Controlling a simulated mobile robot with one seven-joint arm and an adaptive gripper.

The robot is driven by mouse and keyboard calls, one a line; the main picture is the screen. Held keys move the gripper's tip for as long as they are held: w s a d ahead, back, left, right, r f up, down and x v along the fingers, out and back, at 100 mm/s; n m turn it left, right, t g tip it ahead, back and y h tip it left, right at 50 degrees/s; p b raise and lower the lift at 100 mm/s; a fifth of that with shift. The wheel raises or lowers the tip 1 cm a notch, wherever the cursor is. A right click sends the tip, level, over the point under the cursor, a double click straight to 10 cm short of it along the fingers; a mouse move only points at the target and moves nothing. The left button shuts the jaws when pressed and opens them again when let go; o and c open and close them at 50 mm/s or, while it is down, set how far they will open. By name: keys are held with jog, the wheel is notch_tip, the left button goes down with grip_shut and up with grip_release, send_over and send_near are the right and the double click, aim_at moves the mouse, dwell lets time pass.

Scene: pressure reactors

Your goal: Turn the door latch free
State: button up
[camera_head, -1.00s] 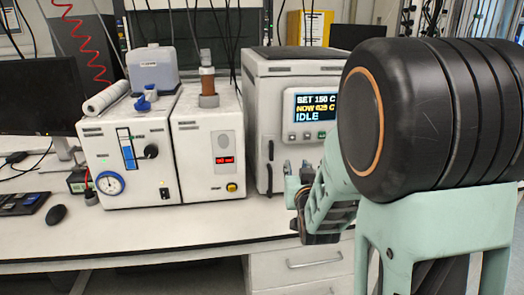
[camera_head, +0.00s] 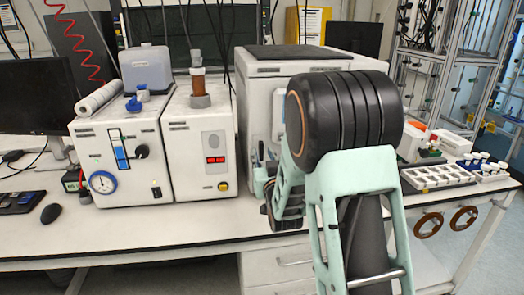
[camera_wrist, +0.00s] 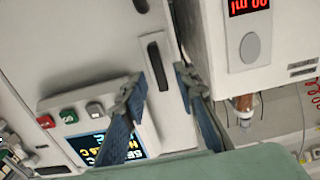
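The white oven-like reactor (camera_head: 262,100) stands on the bench behind my arm. In the wrist view, its door front (camera_wrist: 75,50) is tilted and nearly upside down. A long black handle-like latch (camera_wrist: 158,65) sits in a pale recess there. A second dark knob (camera_wrist: 142,5) is cut by the top edge. I cannot tell for sure which one is the latch. My gripper (camera_wrist: 162,82) is open and empty, its two fingers on either side of the long black piece in the picture. Contact is not visible. In the head view my gripper (camera_head: 265,187) is in front of the reactor's left edge, partly hidden.
A white pump unit (camera_head: 202,145) with a red readout stands close left of the reactor. Buttons (camera_wrist: 68,116) and a display (camera_wrist: 88,147) are near my fingers. At right are a vial tray (camera_head: 437,177) and brown rings (camera_head: 429,225).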

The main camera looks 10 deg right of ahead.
aim_at(261, 149)
jog(key=shift+w, duration=1.15)
jog(key=shift+c, duration=0.4)
grip_shut()
